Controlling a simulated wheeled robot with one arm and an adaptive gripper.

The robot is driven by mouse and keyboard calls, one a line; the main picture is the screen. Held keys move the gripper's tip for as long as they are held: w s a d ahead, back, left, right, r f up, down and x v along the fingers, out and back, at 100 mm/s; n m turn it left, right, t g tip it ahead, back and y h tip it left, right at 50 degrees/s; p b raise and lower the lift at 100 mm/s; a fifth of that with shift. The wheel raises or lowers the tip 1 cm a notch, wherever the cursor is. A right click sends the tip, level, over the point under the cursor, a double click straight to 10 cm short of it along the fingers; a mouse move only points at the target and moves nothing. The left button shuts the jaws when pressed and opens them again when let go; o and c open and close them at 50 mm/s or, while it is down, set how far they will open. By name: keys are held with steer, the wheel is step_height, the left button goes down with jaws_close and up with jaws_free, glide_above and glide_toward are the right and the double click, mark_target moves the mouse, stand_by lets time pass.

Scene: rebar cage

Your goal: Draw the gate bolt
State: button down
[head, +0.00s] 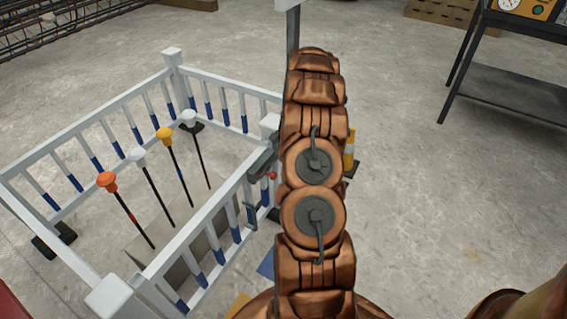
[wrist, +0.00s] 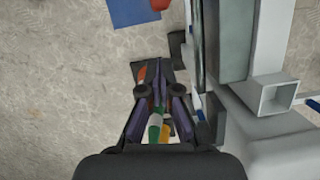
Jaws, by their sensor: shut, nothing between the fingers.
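The white gate and fence (head: 205,215) stand left of my arm in the head view. A dark grey bolt housing (head: 262,163) is on the rail near a post, with a small red knob (head: 272,175) beside my arm. My gripper (wrist: 154,88) is shut and empty in the wrist view, left of a grey post and white square tubing (wrist: 270,92). A red piece (wrist: 158,4) shows at the top edge there, apart from the fingertips; I cannot tell whether it is the knob. My arm hides the gripper in the head view.
Inside the fence stand several capped bars, one with an orange cap (head: 106,179). A yellow and white cone (head: 349,152) stands behind my arm. A dark metal cart (head: 500,85) is at upper right. The floor at right is clear.

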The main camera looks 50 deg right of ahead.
steer(key=p+v, duration=0.1)
steer(key=v, duration=0.6)
steer(key=shift+r, duration=0.4)
steer(key=shift+r, duration=0.1)
steer(key=s+a+r+n+g+p, duration=0.1)
steer(key=a+r+n+p, duration=0.45)
steer(key=a+r, duration=0.75)
steer(key=s+a+r+n+p, duration=0.25)
steer(key=a+r+p, duration=0.55)
steer(key=a+r, duration=0.55)
steer(key=s+a+r+n+h+p, duration=0.1)
steer(key=s+a+r+n+p, duration=0.2)
steer(key=s, duration=0.4)
steer(key=s+a+r+n+h+p, duration=0.1)
steer(key=s+a+r+n+p, duration=0.2)
steer(key=s+a+r+p, duration=0.3)
steer(key=s+a+r+n+p, duration=0.3)
steer(key=s+a+r+p, duration=0.2)
steer(key=s+r, duration=0.3)
steer(key=s+a, duration=0.1)
steer(key=s, duration=0.1)
steer(key=shift+s+g+h, duration=0.25)
steer(key=shift+g+h, duration=0.05)
steer(key=shift+h, duration=0.1)
